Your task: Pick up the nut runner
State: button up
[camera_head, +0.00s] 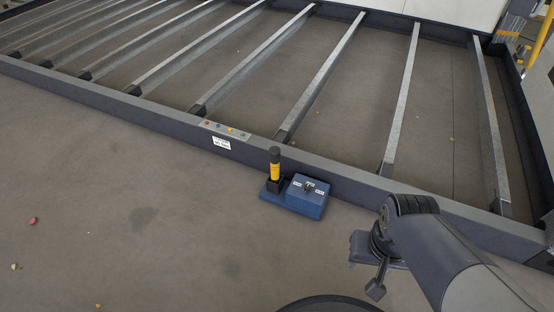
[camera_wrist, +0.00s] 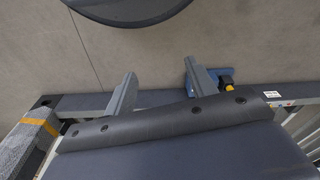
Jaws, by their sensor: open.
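The nut runner (camera_head: 275,164) is a slim tool with a black top and a yellow body. It stands upright in a dark holder on a blue base (camera_head: 292,202) on the floor against the frame's near beam. In the wrist view the nut runner (camera_wrist: 228,86) shows as a small yellow and black patch just right of the right finger, which partly hides the blue base. My gripper (camera_wrist: 162,84) is open, with nothing between its fingers. In the head view my gripper (camera_head: 376,268) is right of the blue base and apart from it, partly hidden by my wrist.
A blue box (camera_head: 309,188) with small labels sits beside the holder. The long dark beam (camera_head: 345,178) of the container frame runs behind, with metal crossbars beyond it. A panel of coloured buttons (camera_head: 226,130) is on the beam. The floor at left is mostly clear, with small scraps.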

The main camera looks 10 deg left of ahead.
aim_at(275, 151)
jog(key=i+j+z, duration=0.2)
jog(key=i+j, duration=0.15)
jog(key=j, duration=0.25)
jog(key=i+j+z, duration=0.1)
jog(key=j, duration=0.2)
jog(key=i+j+z, duration=0.1)
jog(key=j, duration=0.25)
jog(key=i+j+z, duration=0.1)
jog(key=i+j, duration=0.15)
jog(key=j, duration=0.1)
